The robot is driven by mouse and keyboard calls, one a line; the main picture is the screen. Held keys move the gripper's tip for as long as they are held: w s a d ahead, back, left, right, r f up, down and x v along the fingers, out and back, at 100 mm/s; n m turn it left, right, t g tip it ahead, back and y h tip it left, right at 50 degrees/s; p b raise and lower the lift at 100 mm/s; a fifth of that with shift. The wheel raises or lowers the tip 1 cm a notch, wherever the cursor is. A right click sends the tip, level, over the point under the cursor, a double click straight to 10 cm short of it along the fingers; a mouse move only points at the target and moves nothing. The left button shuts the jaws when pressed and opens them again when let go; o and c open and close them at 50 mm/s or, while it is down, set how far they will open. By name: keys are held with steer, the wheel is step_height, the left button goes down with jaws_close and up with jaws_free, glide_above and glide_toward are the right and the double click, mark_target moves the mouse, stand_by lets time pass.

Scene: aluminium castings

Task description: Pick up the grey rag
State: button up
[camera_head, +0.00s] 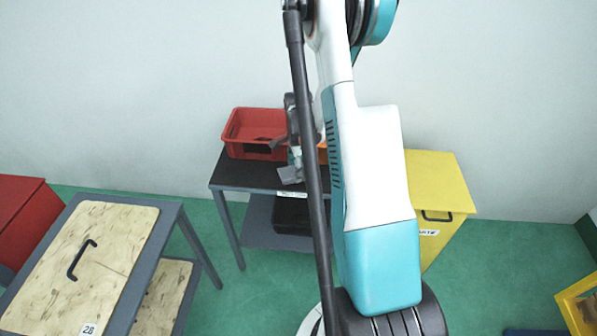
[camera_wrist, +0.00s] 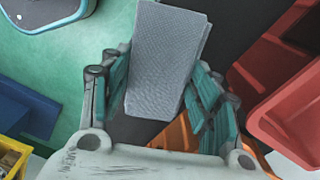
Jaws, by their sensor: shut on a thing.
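The grey rag (camera_wrist: 165,62) is a folded, textured cloth in the wrist view, held between the two teal-padded fingers of my gripper (camera_wrist: 158,92). The gripper is shut on it. In the head view a small grey piece of the rag (camera_head: 290,175) shows beside my arm, above the front of the dark table. My arm hides most of the gripper in that view.
A red bin (camera_head: 254,133) stands on the dark table (camera_head: 232,174), with an orange thing (camera_head: 322,152) partly hidden behind my arm. A yellow cabinet (camera_head: 436,185) stands to the right. A wood-topped table (camera_head: 110,240) with a black handle is at the left.

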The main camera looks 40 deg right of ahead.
step_height(320, 180, up, 16)
steer(key=p, duration=0.4)
steer(key=shift+r+p, duration=0.2)
steer(key=shift+p, duration=0.15)
